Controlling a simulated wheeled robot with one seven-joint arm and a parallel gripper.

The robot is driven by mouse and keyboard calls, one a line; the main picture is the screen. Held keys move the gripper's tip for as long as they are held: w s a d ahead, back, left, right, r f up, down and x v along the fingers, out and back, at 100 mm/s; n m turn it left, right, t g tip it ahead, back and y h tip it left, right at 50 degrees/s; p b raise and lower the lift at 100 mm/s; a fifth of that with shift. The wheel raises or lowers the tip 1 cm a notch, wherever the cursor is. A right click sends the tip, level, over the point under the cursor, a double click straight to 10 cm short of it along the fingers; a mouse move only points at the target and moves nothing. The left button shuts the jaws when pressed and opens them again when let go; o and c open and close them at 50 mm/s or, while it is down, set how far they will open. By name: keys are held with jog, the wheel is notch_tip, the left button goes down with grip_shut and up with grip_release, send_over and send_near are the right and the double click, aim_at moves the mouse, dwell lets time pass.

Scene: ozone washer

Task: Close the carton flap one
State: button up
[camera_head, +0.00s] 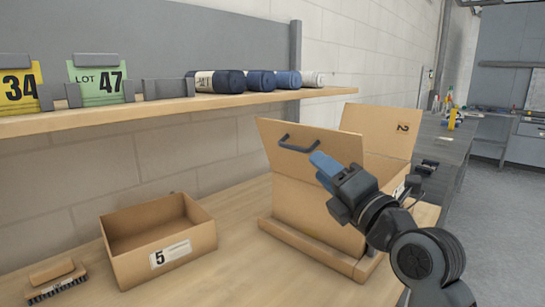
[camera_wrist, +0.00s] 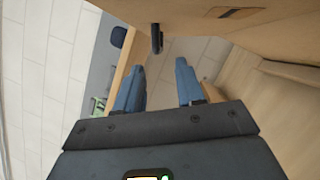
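A brown open carton (camera_head: 310,207) stands on the wooden bench. Its left flap (camera_head: 273,137) stands up and carries a dark bar handle (camera_head: 298,144). Its other raised flap (camera_head: 380,128), at the back right, is marked 2; no flap shows a readable 1. My gripper (camera_head: 322,164) is just right of the handle in the picture, overlapping the left flap's right end. In the wrist view, its blue fingers (camera_wrist: 160,66) are apart with nothing between them. The handle (camera_wrist: 156,38) lies just beyond the fingertips, apart from them, below the brown panel (camera_wrist: 215,18).
An empty open box (camera_head: 160,240) labelled 5 and a brush (camera_head: 56,280) sit left on the bench (camera_head: 240,275). Bench space between box and carton is clear.

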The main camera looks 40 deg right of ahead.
aim_at(301, 149)
jog(key=shift+w+d+r+p, duration=0.1)
jog(key=shift+w+r+p, duration=0.3)
jog(key=shift+w, duration=0.2)
jog(key=p+x, duration=0.2)
jog(key=x, duration=0.4)
jog(key=shift+w+d+p, duration=0.1)
jog(key=shift+w+p, duration=0.25)
jog(key=shift+w, duration=0.05)
jog(key=shift+f, duration=0.1)
grip_shut()
